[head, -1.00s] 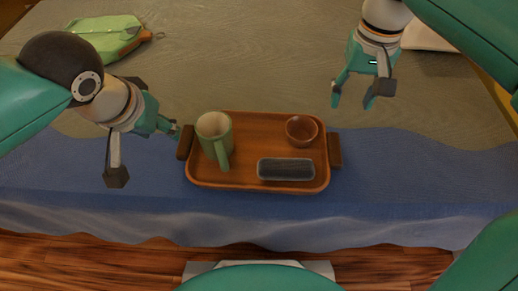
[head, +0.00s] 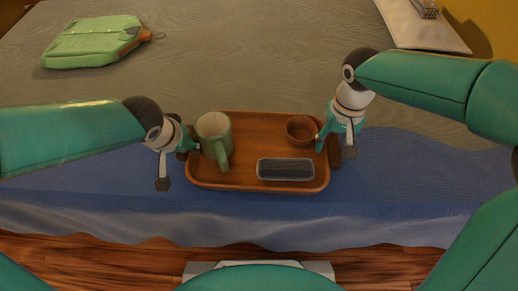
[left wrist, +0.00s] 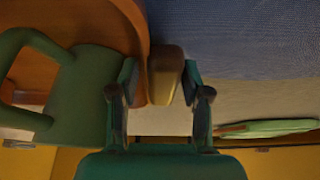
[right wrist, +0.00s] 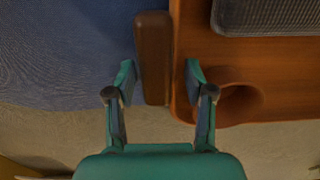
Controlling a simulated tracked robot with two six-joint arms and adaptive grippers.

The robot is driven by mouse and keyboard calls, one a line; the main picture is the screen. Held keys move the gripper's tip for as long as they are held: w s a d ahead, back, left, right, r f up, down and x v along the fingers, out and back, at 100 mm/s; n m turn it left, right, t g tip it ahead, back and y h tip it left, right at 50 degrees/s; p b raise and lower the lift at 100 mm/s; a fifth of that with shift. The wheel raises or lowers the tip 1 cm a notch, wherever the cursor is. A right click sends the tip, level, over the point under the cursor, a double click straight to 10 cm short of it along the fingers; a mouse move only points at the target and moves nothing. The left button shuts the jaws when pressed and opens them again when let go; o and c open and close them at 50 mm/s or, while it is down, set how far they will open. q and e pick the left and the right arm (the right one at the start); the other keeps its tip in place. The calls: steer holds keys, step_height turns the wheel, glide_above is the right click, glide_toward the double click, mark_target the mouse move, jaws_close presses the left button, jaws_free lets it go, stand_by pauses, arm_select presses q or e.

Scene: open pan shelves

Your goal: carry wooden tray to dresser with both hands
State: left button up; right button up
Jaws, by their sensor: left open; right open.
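The wooden tray (head: 250,142) lies on the bed's blue cover, a dark handle at each end. It carries a green mug (head: 214,135), a small brown bowl (head: 301,130) and a dark grey oblong item (head: 285,169). My left gripper (head: 178,164) is open at the left handle, which shows between its fingers in the left wrist view (left wrist: 165,75). My right gripper (head: 335,147) is open at the right handle, which lies between its fingers in the right wrist view (right wrist: 153,60). No dresser is recognisable.
A pale board (head: 425,30) with a small grey item stands at the far right. The blue cover (head: 420,180) right of the tray is clear. Wooden floor (head: 130,255) shows in front.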

arm_select(q)
steer(key=shift+w+f, duration=0.2)
steer(key=shift+f, duration=0.25)
arm_select(e)
steer(key=shift+f, duration=0.45)
arm_select(q)
jaws_close()
arm_select(e)
steer(key=c, duration=1)
jaws_close()
arm_select(q)
steer(key=shift+r, duration=0.15)
